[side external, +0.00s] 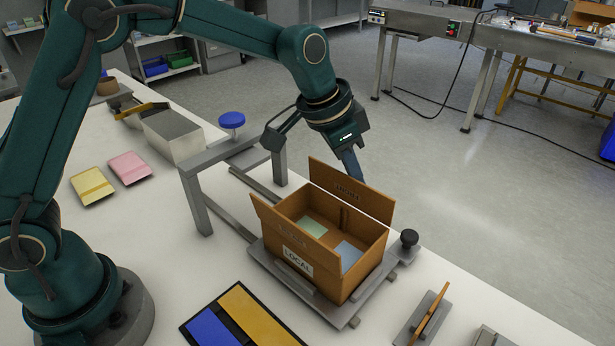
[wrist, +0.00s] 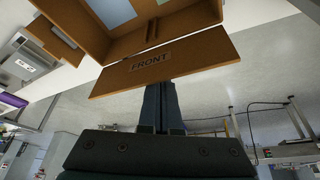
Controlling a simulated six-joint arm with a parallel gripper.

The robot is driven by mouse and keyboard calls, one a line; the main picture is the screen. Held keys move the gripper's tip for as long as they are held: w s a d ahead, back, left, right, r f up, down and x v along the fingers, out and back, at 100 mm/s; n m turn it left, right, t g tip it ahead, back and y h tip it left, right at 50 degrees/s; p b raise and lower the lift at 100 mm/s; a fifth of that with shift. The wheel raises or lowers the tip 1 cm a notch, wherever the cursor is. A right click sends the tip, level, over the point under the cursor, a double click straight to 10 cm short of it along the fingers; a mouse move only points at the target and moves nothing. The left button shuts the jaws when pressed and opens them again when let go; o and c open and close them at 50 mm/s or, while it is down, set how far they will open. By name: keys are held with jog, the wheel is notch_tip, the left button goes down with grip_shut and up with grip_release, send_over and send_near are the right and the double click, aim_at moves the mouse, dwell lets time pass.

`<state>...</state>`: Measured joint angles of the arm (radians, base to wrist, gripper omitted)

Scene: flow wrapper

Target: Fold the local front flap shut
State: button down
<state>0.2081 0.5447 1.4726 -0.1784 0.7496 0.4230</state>
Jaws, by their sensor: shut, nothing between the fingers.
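The brown box (side external: 345,283) is open at the top, with a "LOCAL" label on its near wall. Its front flap (side external: 365,196) stands up along the far side in the side view. The same flap, marked "FRONT", crosses the wrist view (wrist: 200,62). My gripper (side external: 354,168) is shut and empty, pointing down on the outer side of this flap. In the wrist view its fingertips (wrist: 159,86) are at the flap's edge; whether they touch it I cannot tell. In the side view the flap hides the fingertips' ends.
A second flap (side external: 264,216) stands up on the box's near side. A green card (side external: 312,227) and a blue card (side external: 349,254) lie inside. The box sits on a grey fixture (side external: 330,313) with a black knob (side external: 409,238). A grey metal frame (side external: 197,200) stands left of it.

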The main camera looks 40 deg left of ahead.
jog(key=shift+s, duration=1.5)
jog(key=shift+w+r, duration=0.4)
jog(key=shift+r, duration=0.6)
jog(key=shift+w+r, duration=0.2)
jog(key=shift+r, duration=0.6)
jog(key=shift+s+f+g+y, duration=0.6)
jog(key=shift+s+f+g, duration=0.4)
jog(key=shift+s+f, duration=0.95)
jog(key=shift+w, duration=0.1)
notch_tip(320, 180, up, 7)
